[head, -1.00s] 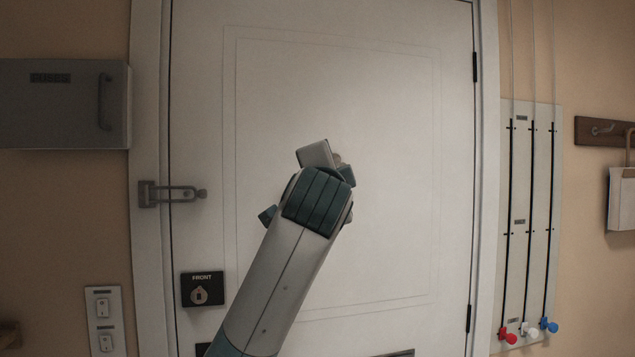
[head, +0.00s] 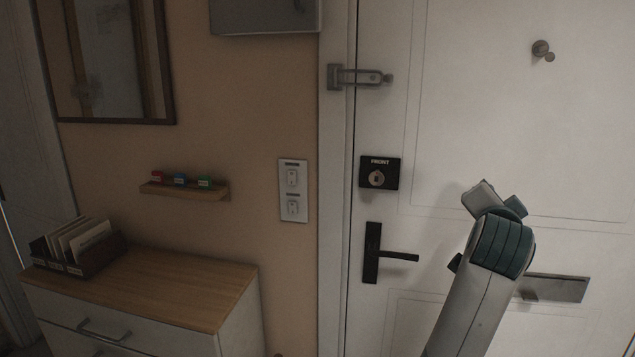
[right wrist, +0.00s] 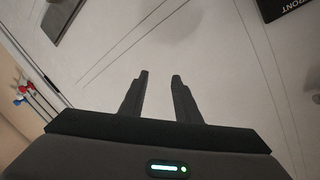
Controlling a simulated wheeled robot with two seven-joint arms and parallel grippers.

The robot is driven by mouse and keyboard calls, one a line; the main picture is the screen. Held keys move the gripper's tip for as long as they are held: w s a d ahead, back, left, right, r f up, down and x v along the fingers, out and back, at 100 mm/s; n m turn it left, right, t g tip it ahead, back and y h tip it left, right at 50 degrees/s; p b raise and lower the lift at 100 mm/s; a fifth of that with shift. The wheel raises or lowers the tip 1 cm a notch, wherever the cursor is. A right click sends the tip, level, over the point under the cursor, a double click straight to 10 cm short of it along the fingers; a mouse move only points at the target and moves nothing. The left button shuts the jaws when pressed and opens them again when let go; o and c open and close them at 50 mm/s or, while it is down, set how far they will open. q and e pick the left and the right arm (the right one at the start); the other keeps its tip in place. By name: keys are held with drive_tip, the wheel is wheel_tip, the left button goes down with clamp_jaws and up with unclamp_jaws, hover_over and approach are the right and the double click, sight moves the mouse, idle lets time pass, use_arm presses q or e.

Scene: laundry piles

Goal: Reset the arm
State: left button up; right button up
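My right arm (head: 478,290) rises from the bottom of the head view, right of centre, in front of the white door (head: 440,130). Its wrist end is raised and hides the gripper fingers in that view. In the right wrist view my right gripper (right wrist: 160,76) has its two dark fingers apart with nothing between them. The pale door surface is beyond the fingertips. My left gripper is not in view.
The door has a lever handle (head: 396,257), a FRONT lock plate (head: 380,173), a latch (head: 358,77), a hook (head: 543,50) and a mail slot (head: 556,288). At left are a wood-topped drawer cabinet (head: 150,285), a small shelf (head: 185,191), switches (head: 293,190) and a mirror (head: 105,60).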

drive_tip(key=s+a+f+n+g+y, duration=0.25)
drive_tip(key=s+f, duration=0.25)
drive_tip(key=f, duration=0.7)
drive_tip(key=s+a+f+n+g+y, duration=0.1)
drive_tip(key=s+f+n, duration=0.4)
drive_tip(key=f, duration=0.7)
drive_tip(key=s+a+f+n+g+y, duration=0.15)
drive_tip(key=s+f, duration=0.45)
drive_tip(key=f, duration=0.7)
drive_tip(key=s+a+f+n+g+y, duration=0.1)
drive_tip(key=s+a+f+n+g, duration=0.1)
drive_tip(key=s+f, duration=0.5)
drive_tip(key=s+a+f+n+g+y, duration=0.1)
drive_tip(key=s+a+f+n+g, duration=0.15)
drive_tip(key=s, duration=0.95)
drive_tip(key=s+a+f+n+g+y, duration=0.1)
drive_tip(key=s+a+f+n+g, duration=0.15)
drive_tip(key=s+f, duration=0.5)
wheel_tip(320, 180, down, 22)
drive_tip(key=w+a+t, duration=0.2)
drive_tip(key=a, duration=0.1)
drive_tip(key=s+f, duration=0.4)
drive_tip(key=f, duration=0.4)
drive_tip(key=s+f, duration=0.4)
drive_tip(key=f, duration=0.4)
drive_tip(key=shift+f+n+t+y, duration=0.3)
drive_tip(key=shift+f+n+y, duration=0.1)
